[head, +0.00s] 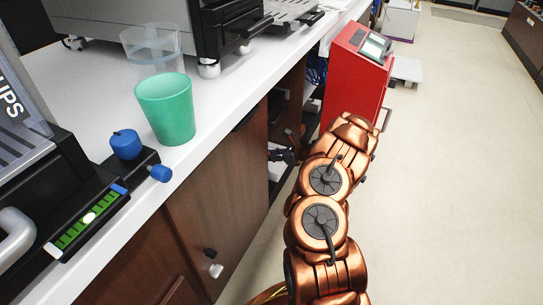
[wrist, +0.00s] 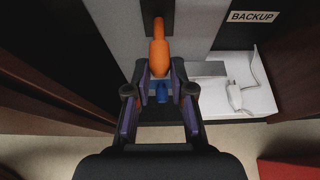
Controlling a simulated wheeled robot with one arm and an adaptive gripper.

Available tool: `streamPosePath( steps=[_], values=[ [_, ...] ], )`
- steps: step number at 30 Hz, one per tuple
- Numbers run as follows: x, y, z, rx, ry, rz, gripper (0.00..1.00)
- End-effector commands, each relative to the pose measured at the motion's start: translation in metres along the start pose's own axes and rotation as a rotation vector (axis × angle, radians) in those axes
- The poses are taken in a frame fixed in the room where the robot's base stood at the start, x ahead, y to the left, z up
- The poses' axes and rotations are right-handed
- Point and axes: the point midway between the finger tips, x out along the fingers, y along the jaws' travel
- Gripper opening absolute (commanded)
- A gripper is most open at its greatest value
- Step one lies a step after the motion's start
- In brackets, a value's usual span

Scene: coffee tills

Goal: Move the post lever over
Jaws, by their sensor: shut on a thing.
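In the wrist view, an orange lever handle (wrist: 158,50) points toward me from a dark upright post (wrist: 157,8) at the top. My gripper (wrist: 159,72) has its two fingers on either side of the handle's near end and is shut on it. A small blue part (wrist: 162,92) shows between the fingers, below the orange end. In the head view, my gripper (head: 285,154) is low beside the open shelves under the counter, partly hidden behind my copper arm. The lever cannot be made out there.
The wrist view shows a white shelf (wrist: 262,92) with a small white device and a "BACKUP" label (wrist: 252,17). In the head view, a white counter (head: 215,125) carries a green cup (head: 167,108). A red cabinet (head: 352,85) stands beyond my arm. Floor at right is clear.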

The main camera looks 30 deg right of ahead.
Motion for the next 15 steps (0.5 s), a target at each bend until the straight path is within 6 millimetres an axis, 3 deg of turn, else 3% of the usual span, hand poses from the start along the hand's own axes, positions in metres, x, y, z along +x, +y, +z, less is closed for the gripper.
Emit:
streamPosePath(
  steps=[15],
  values=[
    [0.0109,0.0003,-0.0115,0.000,0.002,0.001,0.03]
  ],
)
